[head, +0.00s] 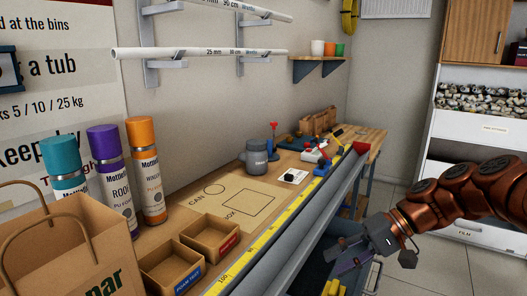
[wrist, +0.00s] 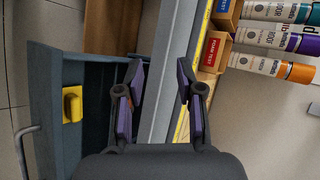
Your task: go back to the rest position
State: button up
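My gripper (head: 344,256) hangs at the end of my copper-coloured arm, in front of the workbench at the lower right of the head view. In the wrist view my gripper (wrist: 160,82) has its two purple-padded fingers spread apart with nothing between them. Below and between the fingers I see the bench's front edge and a grey gutter-like channel (wrist: 165,95). The fingers look clear of the bench, though the exact gap cannot be told.
A paper bag (head: 60,245) stands front left. Floor at right is free.

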jog(key=s+a+r+n+g+h+p, duration=0.1)
jog(key=s+a+r+h+p, duration=0.2)
jog(key=s, duration=0.4)
jog(key=s+a+r+g+h+p, duration=0.1)
jog(key=s+a+r+h+p, duration=0.15)
jog(key=s+p, duration=0.4)
jog(key=s+d+r+h+p, duration=0.2)
jog(key=s+d+h+p, duration=0.3)
jog(key=s, duration=0.7)
jog(key=d+p, duration=0.2)
jog(key=shift+s+d+r+t, duration=0.15)
jog(key=shift+s+d+t, duration=0.15)
jog(key=shift+t, duration=0.1)
jog(key=shift+a, duration=0.15)
